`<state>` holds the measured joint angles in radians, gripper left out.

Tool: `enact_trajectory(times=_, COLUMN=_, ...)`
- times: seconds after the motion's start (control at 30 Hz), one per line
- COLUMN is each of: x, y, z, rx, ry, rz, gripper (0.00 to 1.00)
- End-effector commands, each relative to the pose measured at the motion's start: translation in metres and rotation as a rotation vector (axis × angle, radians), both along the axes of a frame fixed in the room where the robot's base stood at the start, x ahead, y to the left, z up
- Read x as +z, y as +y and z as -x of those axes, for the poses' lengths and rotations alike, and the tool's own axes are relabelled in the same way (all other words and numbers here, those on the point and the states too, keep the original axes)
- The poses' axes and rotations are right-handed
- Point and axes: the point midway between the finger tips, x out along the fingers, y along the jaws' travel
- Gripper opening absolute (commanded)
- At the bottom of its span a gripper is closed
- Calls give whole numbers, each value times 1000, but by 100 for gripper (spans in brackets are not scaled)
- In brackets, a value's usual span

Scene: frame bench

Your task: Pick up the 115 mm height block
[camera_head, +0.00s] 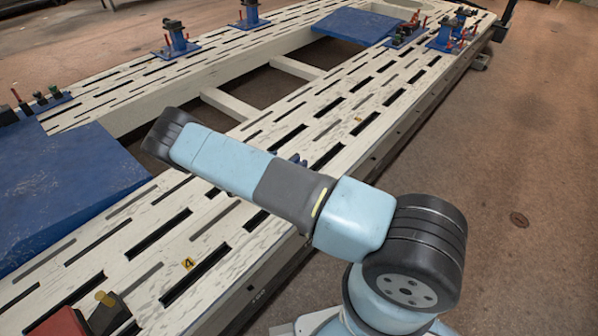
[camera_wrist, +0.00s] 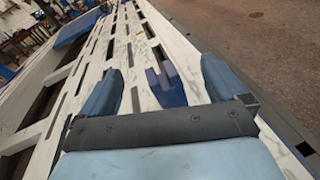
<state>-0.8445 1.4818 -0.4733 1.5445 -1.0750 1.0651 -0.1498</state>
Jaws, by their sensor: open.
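A dark blue block (camera_wrist: 168,82) stands on the pale slotted bench frame (camera_wrist: 130,45) in the wrist view. It has a stepped or notched shape, and I cannot read its height. My gripper (camera_wrist: 162,84) is open, with one blue-grey finger on each side of the block's place in the picture and gaps to both. I cannot tell how far above the block the fingers are. In the head view, a small blue piece (camera_head: 297,159) shows just behind my arm; most of it is hidden. My gripper is hidden there too.
Blue plates (camera_head: 357,25) and (camera_head: 60,190) lie on the frame. Blue clamp stands (camera_head: 176,42) sit along the far rail, and more fixtures (camera_head: 445,38) at the far right end. A red and black part (camera_head: 75,318) is at the near left. Brown floor is clear at right.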

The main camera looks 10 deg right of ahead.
Motion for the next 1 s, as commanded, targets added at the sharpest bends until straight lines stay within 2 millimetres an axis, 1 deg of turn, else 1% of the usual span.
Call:
enact_trajectory(times=0.03, x=-16, y=2, z=2, rx=36, ry=16, rz=35, gripper=98)
enact_trajectory(times=0.1, x=-33, y=5, z=3, rx=83, ry=34, rz=78, gripper=98)
enact_trajectory(times=0.2, x=-54, y=8, z=5, rx=140, ry=55, rz=131, gripper=98)
enact_trajectory(times=0.33, x=-72, y=11, z=7, rx=190, ry=75, rz=175, gripper=98)
enact_trajectory(times=0.47, x=-79, y=11, z=7, rx=213, ry=83, rz=195, gripper=98)
enact_trajectory(times=0.57, x=-81, y=4, z=1, rx=217, ry=84, rz=199, gripper=98)
enact_trajectory(times=0.8, x=-81, y=-29, z=-22, rx=215, ry=83, rz=198, gripper=98)
enact_trajectory(times=1.0, x=-81, y=-51, z=-39, rx=215, ry=84, rz=197, gripper=98)
